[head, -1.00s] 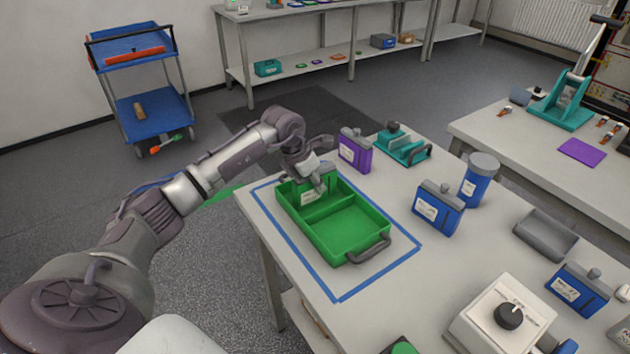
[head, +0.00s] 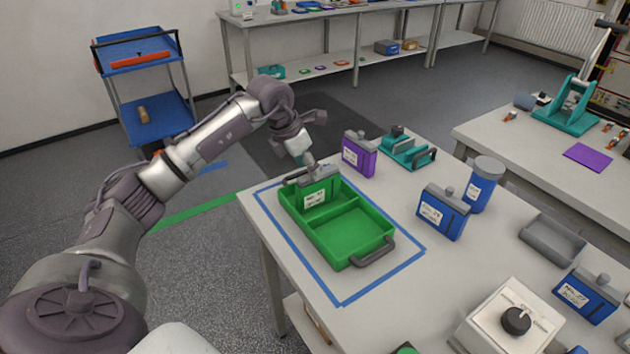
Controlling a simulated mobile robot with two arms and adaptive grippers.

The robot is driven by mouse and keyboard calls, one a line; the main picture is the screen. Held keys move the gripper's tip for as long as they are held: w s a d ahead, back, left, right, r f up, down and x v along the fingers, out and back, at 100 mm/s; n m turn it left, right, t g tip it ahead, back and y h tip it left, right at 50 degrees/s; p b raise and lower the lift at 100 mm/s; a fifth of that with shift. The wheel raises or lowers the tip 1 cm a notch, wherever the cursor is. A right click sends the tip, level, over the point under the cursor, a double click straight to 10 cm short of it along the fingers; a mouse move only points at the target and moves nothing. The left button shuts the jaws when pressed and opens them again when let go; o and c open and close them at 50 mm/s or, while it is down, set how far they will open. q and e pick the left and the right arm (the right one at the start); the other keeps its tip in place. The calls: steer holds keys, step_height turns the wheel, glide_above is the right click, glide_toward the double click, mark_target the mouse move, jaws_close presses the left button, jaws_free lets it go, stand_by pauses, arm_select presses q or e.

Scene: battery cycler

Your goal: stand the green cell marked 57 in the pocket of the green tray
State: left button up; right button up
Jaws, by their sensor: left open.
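The green tray (head: 378,236) lies inside a blue tape outline on the table, its dark handle toward the front right. A green cell (head: 326,188) with a white label stands upright in the tray's rear compartment; the number is too small to read surely. My left gripper (head: 306,160) is open just above and behind the cell's top and appears apart from it. Its fingertips are small and partly unclear. My right gripper is out of view.
A purple cell (head: 359,153) stands close behind the tray, with a teal fixture (head: 408,150) beside it. Blue cells (head: 443,212) and a blue cylinder (head: 482,186) stand to the right. A grey tray (head: 553,240) and a white box with a black knob (head: 512,318) are farther right.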

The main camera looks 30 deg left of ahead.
arm_select(q)
steer(key=v, duration=0.3)
steer(key=shift+s+r, duration=0.1)
steer(key=shift+r, duration=0.2)
steer(key=shift+s+r, duration=0.1)
steer(key=shift+r, duration=0.1)
steer(key=shift+f, duration=0.1)
